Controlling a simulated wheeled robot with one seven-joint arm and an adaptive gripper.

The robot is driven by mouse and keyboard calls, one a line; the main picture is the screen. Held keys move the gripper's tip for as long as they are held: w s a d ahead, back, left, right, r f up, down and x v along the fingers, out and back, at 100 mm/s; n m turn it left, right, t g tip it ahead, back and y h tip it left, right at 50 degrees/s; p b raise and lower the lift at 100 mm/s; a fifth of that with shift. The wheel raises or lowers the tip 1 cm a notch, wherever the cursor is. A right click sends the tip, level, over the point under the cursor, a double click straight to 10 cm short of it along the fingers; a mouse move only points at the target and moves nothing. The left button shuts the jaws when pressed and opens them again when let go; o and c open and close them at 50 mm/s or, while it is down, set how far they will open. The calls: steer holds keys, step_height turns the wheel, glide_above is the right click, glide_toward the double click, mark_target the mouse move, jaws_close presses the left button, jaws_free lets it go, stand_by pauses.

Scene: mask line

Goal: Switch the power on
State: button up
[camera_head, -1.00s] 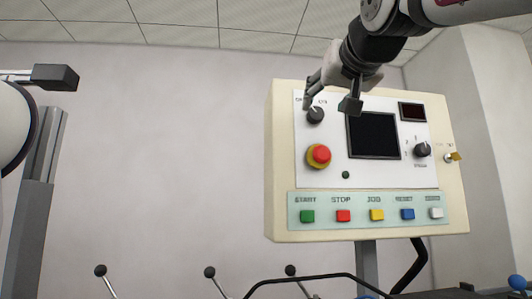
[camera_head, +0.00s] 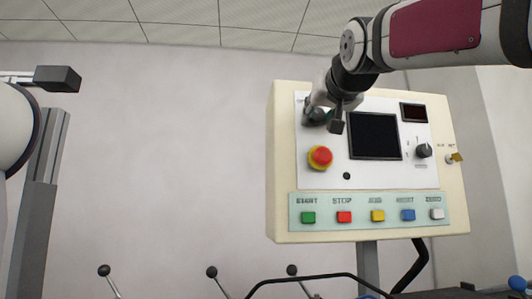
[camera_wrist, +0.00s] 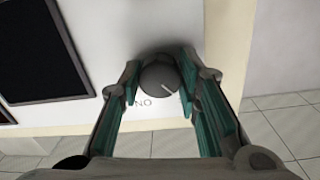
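The cream control panel (camera_head: 280,165) carries a dark round power knob (camera_head: 315,117) at the upper left of its white face, partly hidden by my gripper (camera_head: 322,119) in the head view. In the wrist view, the knob (camera_wrist: 160,78) lies between my gripper's teal-padded fingers (camera_wrist: 159,85). The fingers are spread, one on each side of the knob; I cannot tell whether the right one touches it. The knob's white line points to the lower right there. An upside-down ON label (camera_wrist: 143,103) shows below left of the knob; the label on the right is hidden by the finger.
A red emergency button (camera_head: 320,156) sits just below the knob, with a dark screen (camera_head: 374,136) to its right. A second selector knob (camera_head: 423,150) and a row of coloured buttons (camera_head: 376,216) are on the same panel. Free room lies left of the panel.

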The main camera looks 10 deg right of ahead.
steer(key=shift+m, duration=0.3)
steer(key=shift+c, duration=0.3)
steer(key=m, duration=0.2)
steer(key=shift+m, duration=0.3)
steer(key=m, duration=0.8)
steer(key=shift+r+m+p, duration=0.1)
steer(key=shift+m+p, duration=0.25)
steer(key=shift+m, duration=0.05)
steer(key=shift+m+y+p, duration=0.3)
steer(key=shift+m+p, duration=0.1)
steer(key=shift+m, duration=1.4)
steer(key=o, duration=1.1)
steer(key=shift+o, duration=0.2)
